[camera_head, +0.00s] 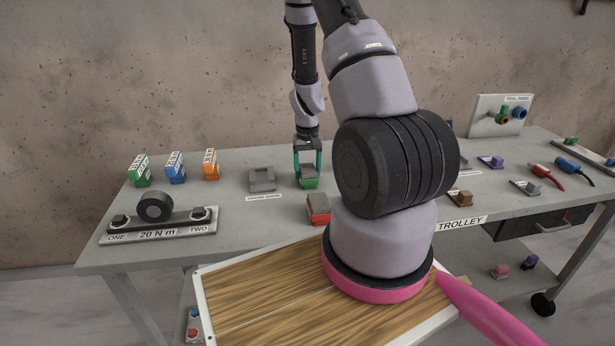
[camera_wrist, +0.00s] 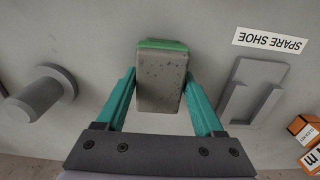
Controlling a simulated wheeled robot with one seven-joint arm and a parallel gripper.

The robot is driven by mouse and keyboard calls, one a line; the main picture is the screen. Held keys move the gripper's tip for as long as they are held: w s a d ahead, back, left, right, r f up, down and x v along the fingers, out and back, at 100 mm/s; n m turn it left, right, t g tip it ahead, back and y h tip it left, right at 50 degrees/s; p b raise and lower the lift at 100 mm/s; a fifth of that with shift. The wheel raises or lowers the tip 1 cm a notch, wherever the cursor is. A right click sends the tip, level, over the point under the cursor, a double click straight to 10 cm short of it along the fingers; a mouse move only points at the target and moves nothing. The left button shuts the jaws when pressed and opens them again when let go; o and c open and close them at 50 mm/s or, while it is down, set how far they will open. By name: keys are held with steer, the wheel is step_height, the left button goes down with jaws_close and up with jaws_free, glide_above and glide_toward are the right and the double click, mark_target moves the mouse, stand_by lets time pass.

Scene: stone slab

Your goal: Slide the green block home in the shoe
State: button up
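The green block (camera_head: 309,184) has a speckled grey body and a green edge. In the wrist view the block (camera_wrist: 161,82) lies between the two teal fingers of my gripper (camera_wrist: 161,88), which meet its sides. In the head view my gripper (camera_head: 308,165) points down at the bench with the block between its fingertips. I cannot tell whether the block touches the bench. A grey shoe (camera_head: 263,180) with a recess sits just left of the block. The shoe also shows right of my gripper in the wrist view (camera_wrist: 239,92), empty, beside a SPARE SHOE label (camera_wrist: 270,42).
A red block (camera_head: 318,209) with a grey top lies near the bench front. Green, blue and orange labelled blocks (camera_head: 175,167) and a 20 N m fixture (camera_head: 157,217) stand left. A grey peg (camera_wrist: 40,93) is left in the wrist view. My arm hides the bench centre.

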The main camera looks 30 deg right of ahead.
jaws_close()
